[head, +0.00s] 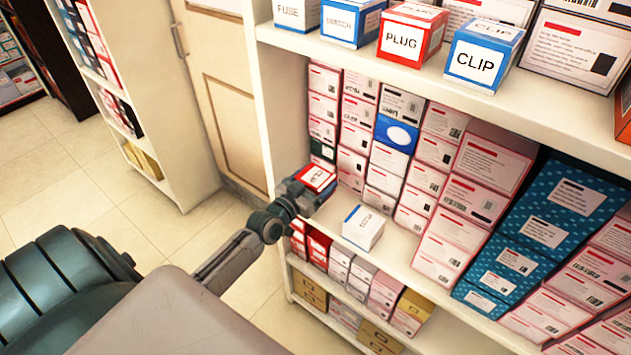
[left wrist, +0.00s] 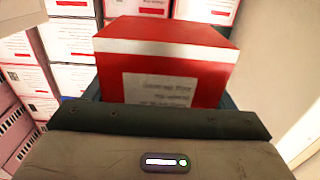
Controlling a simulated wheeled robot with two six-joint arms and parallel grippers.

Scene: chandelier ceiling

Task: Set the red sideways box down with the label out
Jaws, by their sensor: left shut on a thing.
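A small red box with a white label (head: 318,178) is at the left end of the middle shelf, in front of the stacked boxes. My left gripper (head: 308,195) is shut on it. In the left wrist view the red box (left wrist: 165,60) fills the middle, with a white band along its upper edge and a pale, blurred label on the face towards the camera. I cannot tell whether the box touches the shelf. The gripper's body (left wrist: 160,130) hides its lower part. My right gripper is not in view.
A white box with blue edges (head: 363,228) stands on the shelf just right of the gripper. Boxes marked PLUG (head: 402,42) and CLIP (head: 477,61) stand on the shelf above. Stacked white boxes (head: 393,160) fill the back. Bare shelf (head: 398,250) shows near the front.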

